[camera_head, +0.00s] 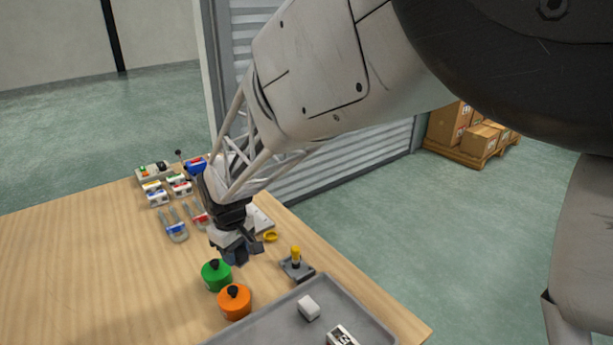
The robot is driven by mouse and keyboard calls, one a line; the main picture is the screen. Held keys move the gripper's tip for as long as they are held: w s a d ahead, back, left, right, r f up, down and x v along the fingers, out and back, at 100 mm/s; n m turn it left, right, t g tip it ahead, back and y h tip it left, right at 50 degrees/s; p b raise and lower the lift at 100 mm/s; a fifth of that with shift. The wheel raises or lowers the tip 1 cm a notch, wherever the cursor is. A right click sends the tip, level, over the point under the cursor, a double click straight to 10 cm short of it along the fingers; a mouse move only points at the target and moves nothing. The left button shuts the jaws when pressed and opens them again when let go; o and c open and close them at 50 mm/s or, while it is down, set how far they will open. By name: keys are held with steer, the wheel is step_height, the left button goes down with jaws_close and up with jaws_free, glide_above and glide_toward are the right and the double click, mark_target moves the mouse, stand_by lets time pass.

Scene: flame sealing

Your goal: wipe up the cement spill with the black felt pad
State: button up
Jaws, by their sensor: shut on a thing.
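My gripper (238,257) points down over the right part of the wooden table, just behind the green pot. It is shut on a small dark thing that looks like the black felt pad, though the fingers and wrist cover most of it. I cannot tell whether it touches the table. I cannot make out the cement spill; the arm and gripper hide part of the table.
A green pot (216,275) and an orange pot (235,302) with black knobs stand close in front. A yellow-handled tool (296,258) on a grey base and a grey tray (280,323) are right. Several clamps (174,228) lie behind left. The table's left (60,270) is clear.

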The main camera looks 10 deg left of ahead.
steer(key=w+a+f+n, duration=0.1)
steer(key=w+a+n, duration=0.1)
steer(key=w+a, duration=0.2)
steer(key=w+a+f+n, duration=0.2)
steer(key=w+a, duration=0.2)
steer(key=w, duration=0.6)
steer(key=shift+w+a+n, duration=0.3)
steer(key=shift+a, duration=0.1)
steer(key=shift+f, duration=0.1)
